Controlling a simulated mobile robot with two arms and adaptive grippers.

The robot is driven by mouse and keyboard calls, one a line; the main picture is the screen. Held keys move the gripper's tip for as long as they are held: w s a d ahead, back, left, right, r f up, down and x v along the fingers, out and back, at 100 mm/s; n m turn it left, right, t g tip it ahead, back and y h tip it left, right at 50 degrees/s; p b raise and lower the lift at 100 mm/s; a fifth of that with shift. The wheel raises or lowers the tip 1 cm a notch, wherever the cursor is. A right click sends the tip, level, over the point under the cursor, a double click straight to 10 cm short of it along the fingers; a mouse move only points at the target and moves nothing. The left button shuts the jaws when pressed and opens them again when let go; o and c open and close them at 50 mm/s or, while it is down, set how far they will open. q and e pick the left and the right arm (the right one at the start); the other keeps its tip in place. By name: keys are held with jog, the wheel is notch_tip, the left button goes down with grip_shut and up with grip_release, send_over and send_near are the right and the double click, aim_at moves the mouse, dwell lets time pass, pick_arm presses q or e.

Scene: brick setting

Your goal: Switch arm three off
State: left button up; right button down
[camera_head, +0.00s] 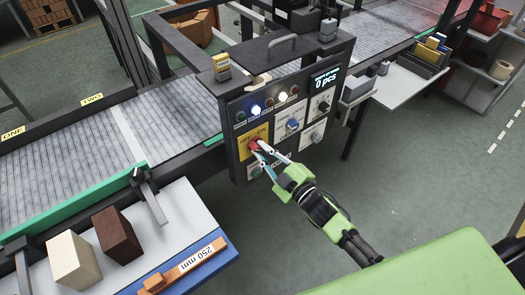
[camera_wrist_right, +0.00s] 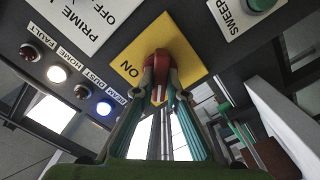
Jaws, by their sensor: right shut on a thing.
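A control panel (camera_head: 236,108) stands over the conveyor. On it is a yellow plate (camera_head: 245,134) marked OFF and ON, with a red rotary knob (camera_head: 254,146). The right wrist view shows the knob (camera_wrist_right: 160,68) on the yellow plate (camera_wrist_right: 186,42), with the ON label readable and OFF hidden. A pale mark shows on the knob, but I cannot tell which label it points to. My right gripper (camera_head: 262,151) is shut on the red knob, its fingertips (camera_wrist_right: 160,88) on either side of it. My left gripper is not in view.
Lamps (camera_head: 256,110), a blue switch (camera_head: 293,125) and a counter display (camera_head: 325,80) reading 0 pcs share the panel. A green button (camera_wrist_right: 262,4) marked SWEEP is nearby. Brick samples (camera_head: 118,235) lie on a table at lower left. Open floor is at right.

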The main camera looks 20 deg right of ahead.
jog(key=c, duration=2)
grip_release()
jog(key=shift+c, duration=0.2)
jog(key=v, duration=1.2)
jog(key=s+d+f+m+g+h, duration=0.2)
jog(key=s+f, duration=0.1)
jog(key=f, duration=0.7)
jog(key=s+d+f+m+g+h, duration=0.1)
jog(key=s+d+f+m+g, duration=0.2)
jog(key=f, duration=0.7)
jog(key=s+f+m+g+h, duration=0.2)
jog(key=s+f, duration=0.2)
jog(key=f, duration=0.7)
jog(key=s+a+f+m+g, duration=0.1)
jog(key=s+f+g, duration=0.2)
jog(key=s+f, duration=0.3)
jog(key=s+f+m+g, duration=0.1)
jog(key=s+f+g, duration=0.2)
jog(key=s, duration=1)
jog(key=s+a+f+m+g+h, duration=0.1)
jog(key=s+f+g, duration=0.2)
jog(key=s+f, duration=0.6)
jog(key=shift+s+a+m, duration=0.3)
jog(key=shift+s+m, duration=0.1)
jog(key=shift+s, duration=0.1)
